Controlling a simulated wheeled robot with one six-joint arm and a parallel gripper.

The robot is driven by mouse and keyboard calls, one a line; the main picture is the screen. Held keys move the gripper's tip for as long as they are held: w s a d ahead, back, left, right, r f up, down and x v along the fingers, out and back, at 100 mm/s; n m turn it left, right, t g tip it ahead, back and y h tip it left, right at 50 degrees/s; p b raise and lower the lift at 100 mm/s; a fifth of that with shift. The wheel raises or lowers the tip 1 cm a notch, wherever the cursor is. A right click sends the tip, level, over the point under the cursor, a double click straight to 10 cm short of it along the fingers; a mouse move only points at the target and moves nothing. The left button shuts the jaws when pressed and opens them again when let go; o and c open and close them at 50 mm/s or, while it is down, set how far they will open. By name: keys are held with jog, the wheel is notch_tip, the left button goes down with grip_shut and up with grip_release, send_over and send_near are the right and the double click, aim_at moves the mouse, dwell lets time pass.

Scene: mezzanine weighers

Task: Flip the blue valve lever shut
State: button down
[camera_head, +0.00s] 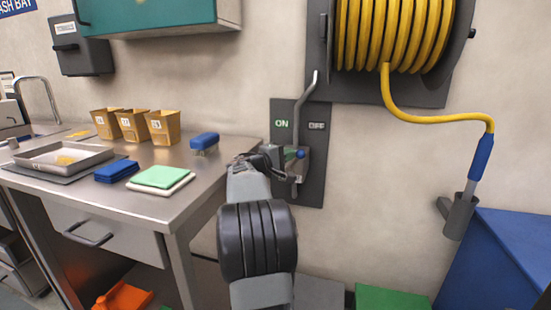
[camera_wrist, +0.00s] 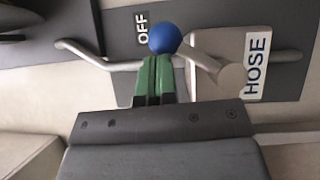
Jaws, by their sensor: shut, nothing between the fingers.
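In the wrist view the blue knob (camera_wrist: 165,38) sits at the tips of my green fingers, close to the OFF label. A grey lever arm runs from it to a round metal hub (camera_wrist: 232,78). My gripper (camera_wrist: 158,58) is shut and empty, its tips at or nearly touching the knob; contact is unclear. In the head view my gripper (camera_head: 285,160) partly hides the valve. The dark valve panel (camera_head: 313,185) carries ON and OFF labels.
A steel table (camera_head: 215,165) stands left of the panel, holding a tray (camera_head: 30,158), cloths, a brush (camera_head: 204,140) and several yellow bins. A yellow hose reel (camera_head: 395,35) hangs above right. A blue bin (camera_head: 500,255) stands at lower right.

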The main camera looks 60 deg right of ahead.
jog(key=shift+s+d+f+m, duration=0.1)
jog(key=shift+s+f+m, duration=0.1)
jog(key=shift+m, duration=0.1)
dwell(0.4)
jog(key=shift+r, duration=0.15)
jog(key=s+a+r+p, duration=0.4)
jog(key=s+a+r, duration=0.4)
jog(key=a+r, duration=0.3)
notch_tip(320, 180, up, 2)
jog(key=shift+a, duration=0.25)
jog(key=shift+s, duration=0.1)
dwell(0.4)
